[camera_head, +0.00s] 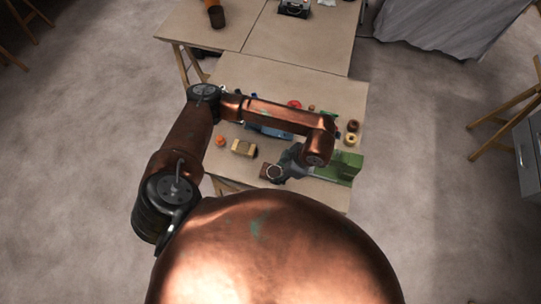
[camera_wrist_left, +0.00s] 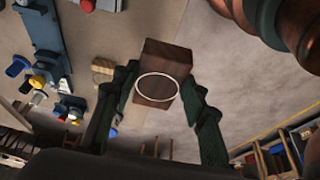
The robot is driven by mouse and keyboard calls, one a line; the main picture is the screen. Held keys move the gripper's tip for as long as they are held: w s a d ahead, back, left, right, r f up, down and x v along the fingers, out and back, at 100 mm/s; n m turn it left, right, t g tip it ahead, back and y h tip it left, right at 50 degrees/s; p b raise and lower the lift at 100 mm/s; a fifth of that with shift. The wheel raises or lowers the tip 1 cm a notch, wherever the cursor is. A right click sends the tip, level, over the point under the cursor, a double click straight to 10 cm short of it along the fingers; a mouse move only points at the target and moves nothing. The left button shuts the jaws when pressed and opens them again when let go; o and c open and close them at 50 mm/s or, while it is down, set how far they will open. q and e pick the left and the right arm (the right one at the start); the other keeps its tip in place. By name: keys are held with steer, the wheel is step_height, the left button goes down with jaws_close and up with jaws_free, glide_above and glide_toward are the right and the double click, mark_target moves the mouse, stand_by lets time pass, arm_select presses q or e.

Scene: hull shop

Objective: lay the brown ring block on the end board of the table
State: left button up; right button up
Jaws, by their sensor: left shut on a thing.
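The brown ring block (camera_head: 267,171) is a dark brown wooden block at the near edge of the table. In the left wrist view the brown ring block (camera_wrist_left: 167,60) carries a pale ring on its face. My left gripper (camera_head: 280,172) is shut on it, and in the left wrist view the fingers of my left gripper (camera_wrist_left: 158,105) stand on either side of it. The nearest board of the table (camera_head: 232,131) lies under and around my left arm. Whether the block touches the board cannot be told. My right gripper is not in view.
A tan block (camera_head: 243,148) and an orange piece (camera_head: 220,140) lie left of the held block. Brown round pieces (camera_head: 351,132) and a blue thing (camera_head: 268,132) are farther back. Small coloured things crowd behind my forearm.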

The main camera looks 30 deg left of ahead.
arm_select(q)
steer(key=w+a+f, duration=0.2)
steer(key=w, duration=0.1)
steer(key=w+a+f, duration=0.5)
steer(key=w+f, duration=0.1)
steer(key=shift+w+a+f, duration=0.1)
steer(key=shift+w+a, duration=0.1)
steer(key=shift+a, duration=0.1)
steer(key=shift+w+a+f, duration=0.25)
steer(key=shift+w+f, duration=0.05)
steer(key=shift+f, duration=0.2)
steer(key=shift+w+a+f, duration=0.1)
steer(key=shift+f, duration=0.8)
steer(key=shift+w+a+f, duration=0.1)
steer(key=shift+f, duration=0.75)
steer(key=o, duration=0.8)
steer(key=shift+d+f, duration=0.1)
steer(key=shift+f, duration=0.05)
steer(key=shift+c, duration=0.2)
steer(key=o, duration=0.4)
steer(key=shift+o, duration=0.2)
